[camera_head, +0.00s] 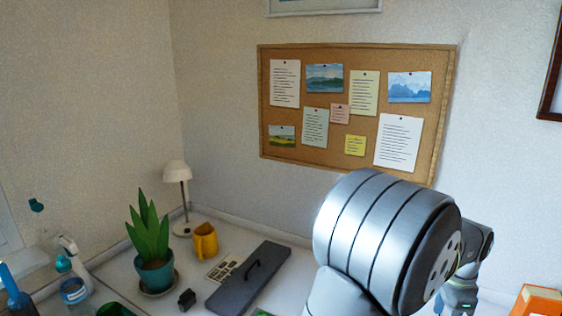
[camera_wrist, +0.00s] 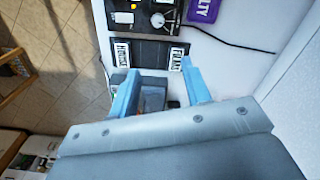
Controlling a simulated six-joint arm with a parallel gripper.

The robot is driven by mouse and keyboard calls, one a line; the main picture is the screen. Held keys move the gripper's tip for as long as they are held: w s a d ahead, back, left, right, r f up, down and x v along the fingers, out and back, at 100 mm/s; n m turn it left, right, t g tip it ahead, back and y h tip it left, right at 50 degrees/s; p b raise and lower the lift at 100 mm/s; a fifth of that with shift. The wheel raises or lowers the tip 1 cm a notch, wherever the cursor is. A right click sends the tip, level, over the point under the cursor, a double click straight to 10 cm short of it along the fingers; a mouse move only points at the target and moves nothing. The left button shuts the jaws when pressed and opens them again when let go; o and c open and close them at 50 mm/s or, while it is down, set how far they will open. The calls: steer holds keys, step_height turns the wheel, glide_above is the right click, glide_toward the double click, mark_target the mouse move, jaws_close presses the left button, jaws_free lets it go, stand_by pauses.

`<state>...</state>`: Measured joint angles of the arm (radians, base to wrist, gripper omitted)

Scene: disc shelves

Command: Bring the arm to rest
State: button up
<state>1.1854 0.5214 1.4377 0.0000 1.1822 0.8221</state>
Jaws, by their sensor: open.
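My arm (camera_head: 385,235) fills the lower right of the head view, a silver, ringed joint in front of the wall and desk. My gripper's jaws are not clearly visible there. In the wrist view my gripper (camera_wrist: 160,72) shows two light blue fingers spread apart. No object is held between them. A dark recess lies beyond the gap, partly hidden by the fingers and the grey gripper body.
The desk holds a plant (camera_head: 152,250), yellow mug (camera_head: 205,241), lamp (camera_head: 178,172) and dark case (camera_head: 243,285). A corkboard (camera_head: 335,75) hangs behind.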

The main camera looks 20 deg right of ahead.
steer(key=f, duration=0.7)
steer(key=f+n, duration=0.1)
steer(key=f, duration=0.6)
steer(key=f+n, duration=0.1)
steer(key=f, duration=0.7)
steer(key=shift+s+a, duration=0.15)
steer(key=shift+a, duration=0.15)
steer(key=shift+f+n, duration=0.4)
steer(key=shift+f, duration=0.05)
steer(key=n, duration=0.3)
steer(key=shift+r, duration=0.1)
steer(key=shift+n, duration=1.2)
steer(key=shift+a, duration=0.1)
